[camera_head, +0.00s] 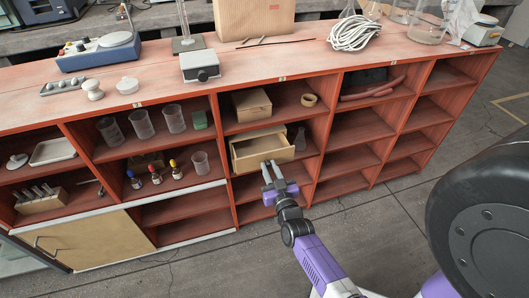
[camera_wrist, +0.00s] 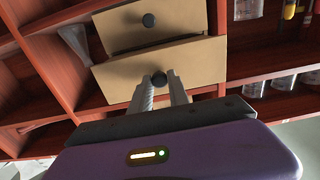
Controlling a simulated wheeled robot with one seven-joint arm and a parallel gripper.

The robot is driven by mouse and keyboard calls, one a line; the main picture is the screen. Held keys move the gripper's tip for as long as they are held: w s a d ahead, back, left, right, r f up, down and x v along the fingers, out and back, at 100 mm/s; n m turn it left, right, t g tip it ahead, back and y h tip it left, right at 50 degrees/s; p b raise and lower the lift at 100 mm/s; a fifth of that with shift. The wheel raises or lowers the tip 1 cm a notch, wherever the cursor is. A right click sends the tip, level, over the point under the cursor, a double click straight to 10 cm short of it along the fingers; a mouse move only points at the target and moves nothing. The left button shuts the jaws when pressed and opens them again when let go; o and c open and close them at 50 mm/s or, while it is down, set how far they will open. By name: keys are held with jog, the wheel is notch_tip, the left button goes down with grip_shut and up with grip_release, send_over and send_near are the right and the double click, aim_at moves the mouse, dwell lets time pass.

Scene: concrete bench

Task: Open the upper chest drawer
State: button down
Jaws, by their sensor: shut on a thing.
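The small wooden chest stands in a middle compartment of the red shelf unit, with its upper drawer (camera_head: 244,155) pulled out and its inside visible from above in the head view. The wrist view is upside down, so the upper drawer (camera_wrist: 209,62) is the nearer, lower one there. The lower drawer (camera_wrist: 185,18), with its dark round knob (camera_wrist: 148,20), shows beyond it. My gripper (camera_head: 268,170) is at the drawer front. In the wrist view my gripper (camera_wrist: 161,84) is shut on the upper drawer's dark knob (camera_wrist: 159,79), which sits between the fingertips.
A clear flask (camera_head: 300,139) stands right of the chest. Capped bottles (camera_head: 155,173) and a beaker (camera_head: 200,163) stand in the compartment to the left. A wooden box (camera_head: 251,105) sits on the shelf above. The floor (camera_head: 375,225) before the shelves is clear.

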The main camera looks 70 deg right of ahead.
jog(key=p+v, duration=0.1)
jog(key=v, duration=0.3)
jog(key=shift+s+a, duration=0.25)
jog(key=shift+s, duration=0.05)
jog(key=c, duration=1.3)
grip_release()
jog(key=shift+v, duration=3.95)
